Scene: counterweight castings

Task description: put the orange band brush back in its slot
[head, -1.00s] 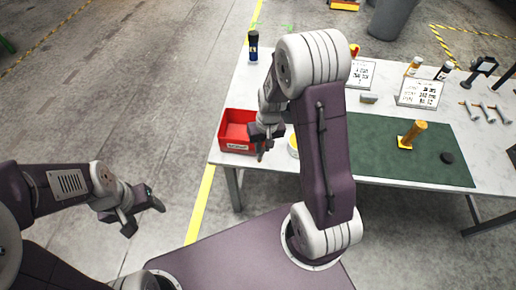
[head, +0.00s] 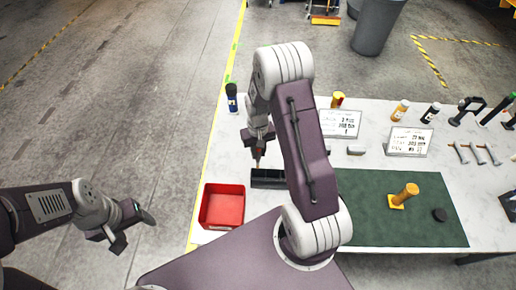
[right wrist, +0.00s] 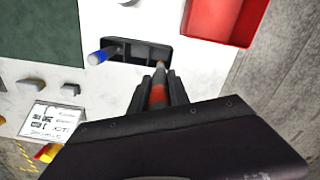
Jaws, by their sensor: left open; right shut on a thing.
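My right gripper (head: 258,150) is shut on the orange band brush (right wrist: 158,92), which points down. In the right wrist view the orange band shows between the fingers, and the brush's far end is at the right end of a black slotted holder (right wrist: 127,64). I cannot tell whether that end is inside a slot or just above it. A blue-ended brush (right wrist: 98,58) stands at the holder's left end; the slots between look empty. The holder also shows in the head view (head: 268,183), partly behind my right arm. My left gripper (head: 130,228) is open and empty, left of the table.
A red bin (head: 222,206) stands in front of the holder, to its left. A dark bottle (head: 232,98) is behind. Several tools and bottles line the back.

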